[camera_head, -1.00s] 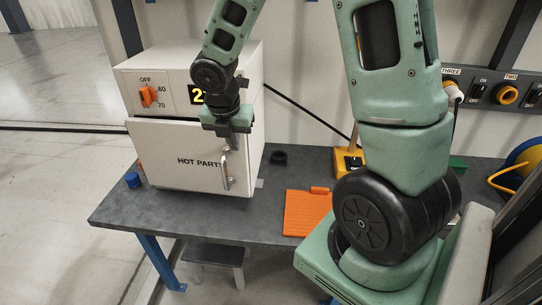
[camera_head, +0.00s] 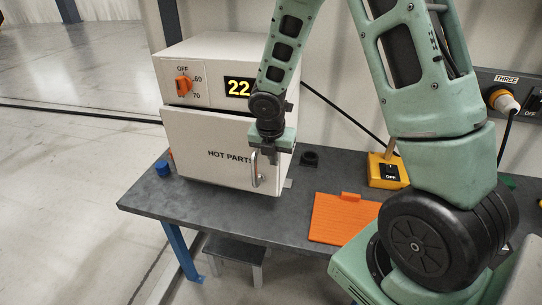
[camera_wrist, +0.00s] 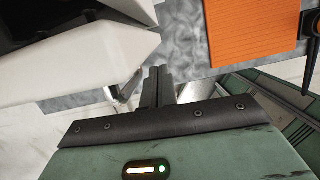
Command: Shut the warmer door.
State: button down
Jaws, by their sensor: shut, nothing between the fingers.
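The white warmer (camera_head: 215,60) stands on the left of the bench. Its door (camera_head: 205,145), lettered HOT PARTS, appears slightly ajar, with a dark gap under the control panel; how wide is hard to tell. The upright metal handle (camera_head: 256,170) is near the door's right edge, and part of it shows in the wrist view (camera_wrist: 125,88). My gripper (camera_head: 270,158) is shut and empty, pointing down in front of the door's right side, close to the handle. Its closed fingers show in the wrist view (camera_wrist: 160,75). Whether they touch the door is unclear.
An orange mat (camera_head: 340,220) lies on the grey bench (camera_head: 210,215) right of the warmer. A yellow switch box (camera_head: 385,172) and a black ring (camera_head: 310,158) stand behind it. A blue cap (camera_head: 162,168) is at the bench's left end. A stool (camera_head: 235,250) is below.

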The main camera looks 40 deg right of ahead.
jog(key=shift+w+d, duration=0.4)
jog(key=shift+d, duration=0.05)
jog(key=shift+d, duration=0.1)
jog(key=shift+w+d+n+p, duration=0.3)
jog(key=shift+w+d+p, duration=0.25)
jog(key=shift+d+p, duration=0.25)
jog(key=shift+a, duration=0.2)
